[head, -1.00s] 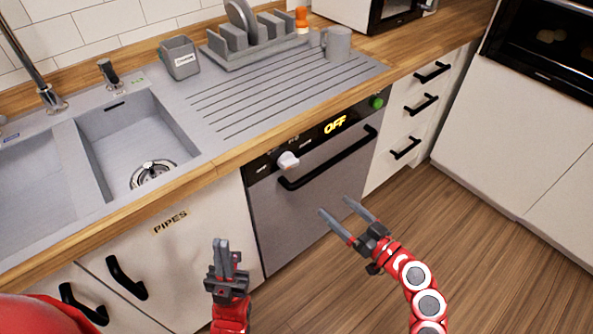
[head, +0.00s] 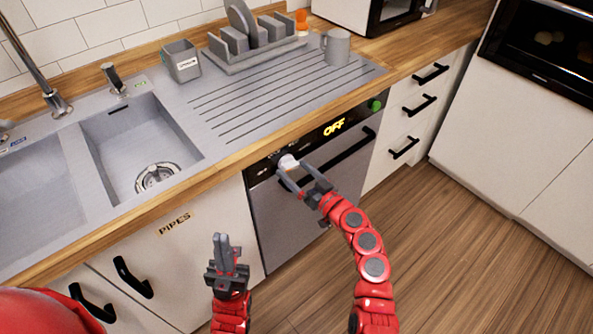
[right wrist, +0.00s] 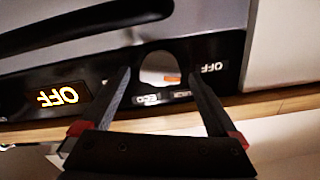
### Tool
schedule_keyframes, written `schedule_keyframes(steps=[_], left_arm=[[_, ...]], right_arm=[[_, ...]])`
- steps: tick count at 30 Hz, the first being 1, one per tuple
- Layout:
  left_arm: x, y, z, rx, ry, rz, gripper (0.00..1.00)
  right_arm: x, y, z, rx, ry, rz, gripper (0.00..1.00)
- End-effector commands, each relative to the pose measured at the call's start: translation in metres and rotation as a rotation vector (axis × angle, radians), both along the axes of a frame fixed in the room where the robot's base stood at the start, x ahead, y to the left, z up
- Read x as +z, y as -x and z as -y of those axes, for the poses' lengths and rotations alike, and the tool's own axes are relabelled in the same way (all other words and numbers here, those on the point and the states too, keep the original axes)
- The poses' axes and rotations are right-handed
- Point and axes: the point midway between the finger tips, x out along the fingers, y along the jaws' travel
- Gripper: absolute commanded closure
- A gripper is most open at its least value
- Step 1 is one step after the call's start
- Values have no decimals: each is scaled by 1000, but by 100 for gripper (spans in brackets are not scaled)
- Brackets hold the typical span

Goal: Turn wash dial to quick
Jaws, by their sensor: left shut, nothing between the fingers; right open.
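The wash dial (head: 287,162) is a white knob on the black control panel of the dishwasher (head: 285,222). The yellow display (head: 334,127) reads OFF. My right gripper (head: 296,178) is open, with its fingertips at the dial. In the right wrist view the dial (right wrist: 160,65) appears between the two fingers, and contact cannot be told. An orange mark shows on it. An ECO label (right wrist: 148,99) and an OFF label (right wrist: 214,67) are printed near it; another label is too blurred to read. My left gripper (head: 223,247) is shut and empty, in front of the PIPES cabinet.
The dishwasher's black bar handle (head: 345,150) runs just right of the dial. A green button (head: 375,105) sits at the panel's right end. The wooden counter edge (head: 235,160) juts above the panel. The floor in front is clear.

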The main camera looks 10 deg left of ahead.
Motion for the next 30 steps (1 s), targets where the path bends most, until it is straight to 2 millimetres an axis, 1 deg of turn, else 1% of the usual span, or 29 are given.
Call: schedule_keyframes(steps=[6, 7, 11, 12, 14, 15, 17, 18, 21, 30], left_arm=[[0, 0, 0, 0, 0, 0, 100], [0, 0, 0, 0, 0, 0, 100], [0, 0, 0, 0, 0, 0, 100], [0, 0, 0, 0, 0, 0, 100], [0, 0, 0, 0, 0, 0, 100], [0, 0, 0, 0, 0, 0, 100], [0, 0, 0, 0, 0, 0, 100], [0, 0, 0, 0, 0, 0, 100], [0, 0, 0, 0, 0, 0, 100], [-3, 0, 0, 0, 0, 0, 100]], right_arm=[[0, 0, 0, 0, 0, 0, 5], [0, 0, 0, 0, 0, 0, 9], [0, 0, 0, 1, 0, 0, 32], [0, 0, 0, 1, 0, 0, 39], [0, 0, 0, 1, 0, 0, 50], [0, 0, 0, 1, 0, 0, 57], [0, 0, 0, 1, 0, 0, 68], [0, 0, 0, 1, 1, 1, 75], [0, 0, 0, 1, 0, 0, 91], [-1, 0, 0, 0, -30, -30, 91]])
